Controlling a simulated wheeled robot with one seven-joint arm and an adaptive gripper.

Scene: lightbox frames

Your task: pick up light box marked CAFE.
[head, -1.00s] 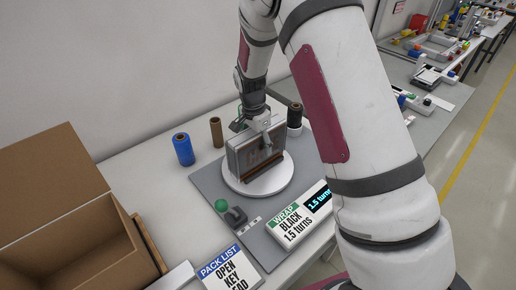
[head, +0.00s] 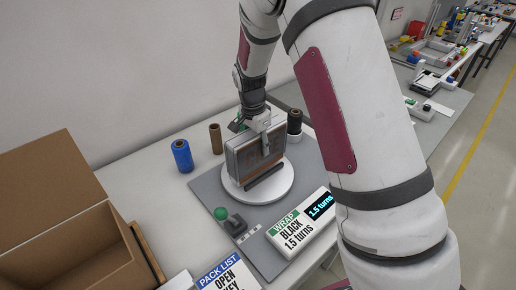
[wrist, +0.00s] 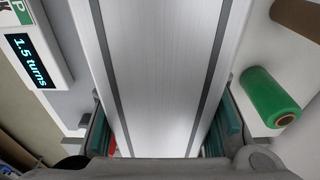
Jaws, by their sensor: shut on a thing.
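The light box (head: 248,158) is a grey-framed slab standing upright above a round white turntable (head: 230,190). Its face carries brownish lettering too small to read surely. My gripper (head: 262,124) is shut on its top part from above. In the wrist view the brushed-metal edge of the light box (wrist: 155,70) runs between my two fingers (wrist: 160,132), with green pads beside it. A dark bar (head: 266,177) shows at the lower front of the box. I cannot tell surely whether the box's bottom is clear of the turntable.
Blue (head: 182,156), brown (head: 216,139) and black (head: 294,121) rolls stand around the grey mat; a green roll (wrist: 270,97) is close to my gripper. A wrap sign (head: 300,226), a green knob (head: 221,213), a pack list (head: 222,277) and an open cardboard box (head: 75,240) are in front and left.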

